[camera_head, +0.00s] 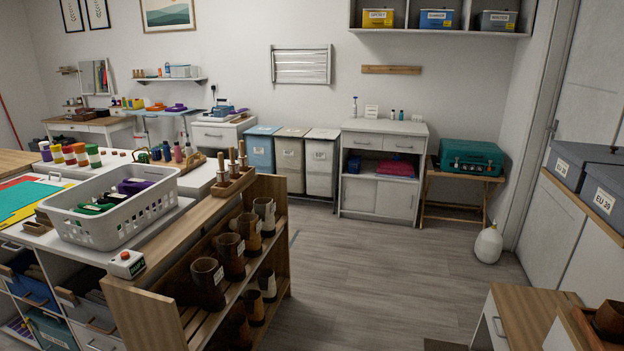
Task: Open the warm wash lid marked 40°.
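Three lidded laundry bins stand side by side against the back wall, all with lids down: a blue bin (260,155), a beige bin (290,168) and a whitish bin (320,180). Their lids are a blue lid (263,130), a beige lid (293,132) and a white lid (323,133). Each front has a small label; the print is too small to read surely, so I cannot tell which is marked 40°. The lower left of the bins is partly hidden by the shoe rack. Neither of my grippers is in view.
A wooden rack (190,255) with several brown boots and a counter with a white basket (110,208) fill the left. A white cabinet (380,175) stands right of the bins. Open grey floor (390,270) lies in front. A white jug (488,244) stands at right.

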